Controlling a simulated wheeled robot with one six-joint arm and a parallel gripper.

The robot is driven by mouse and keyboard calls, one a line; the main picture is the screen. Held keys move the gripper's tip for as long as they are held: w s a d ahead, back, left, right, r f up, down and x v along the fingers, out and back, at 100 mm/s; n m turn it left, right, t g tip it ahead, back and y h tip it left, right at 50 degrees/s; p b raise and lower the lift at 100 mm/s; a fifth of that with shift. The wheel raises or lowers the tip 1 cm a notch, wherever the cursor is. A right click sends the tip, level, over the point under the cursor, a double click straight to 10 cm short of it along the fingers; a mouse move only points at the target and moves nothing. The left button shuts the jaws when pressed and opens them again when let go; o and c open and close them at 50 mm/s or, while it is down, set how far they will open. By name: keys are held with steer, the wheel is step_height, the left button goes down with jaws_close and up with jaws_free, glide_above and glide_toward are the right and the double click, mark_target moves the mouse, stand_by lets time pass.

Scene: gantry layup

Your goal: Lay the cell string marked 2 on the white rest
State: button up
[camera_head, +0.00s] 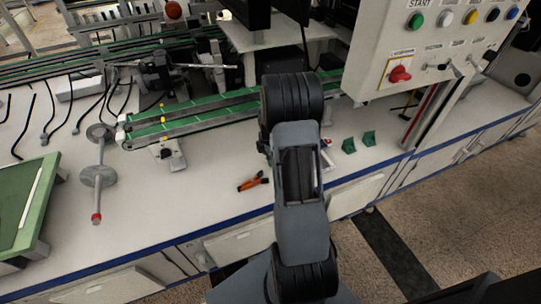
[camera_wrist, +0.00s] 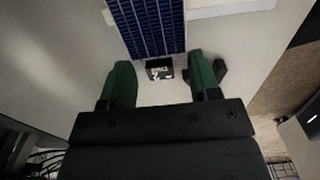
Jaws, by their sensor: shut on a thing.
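In the wrist view, the cell string (camera_wrist: 148,26) is a dark blue strip with pale grid lines. It runs up out of the top of the picture. A black tag (camera_wrist: 160,68) with white lettering sits at its near end; the lettering appears to include a 2. My gripper (camera_wrist: 158,60) has its two green fingers on either side of the string's near end, shut on it. A white raised bar (camera_wrist: 235,8) lies to the right of the string, cut by the top edge; I cannot tell whether it is the white rest. My arm hides gripper and string in the head view.
Two green wedges (camera_head: 348,146) (camera_head: 369,138) stand on the white bench (camera_head: 205,205). An orange-handled tool (camera_head: 253,182) lies left of my arm. A green-belted conveyor (camera_head: 190,120) runs behind. A control panel (camera_head: 430,45) stands at the right.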

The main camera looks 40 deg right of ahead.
steer(key=o, duration=0.9)
step_height(320, 180, up, 13)
steer(key=p, duration=0.3)
steer(key=s+a+r+m+t, duration=0.1)
steer(key=s+a+r+m, duration=0.25)
steer(key=a, duration=0.35)
steer(key=s+a+r+m+t, duration=0.1)
steer(key=s+a+r+m, duration=0.1)
steer(key=a+r+m, duration=0.35)
steer(key=s+a+m, duration=0.3)
steer(key=s+a, duration=0.1)
steer(key=s+a+m+t, duration=0.1)
steer(key=s+a+m, duration=0.2)
steer(key=s+a, duration=0.1)
steer(key=shift+s+a+f, duration=0.2)
steer(key=shift+s+a, duration=0.15)
steer(key=shift+s, duration=0.1)
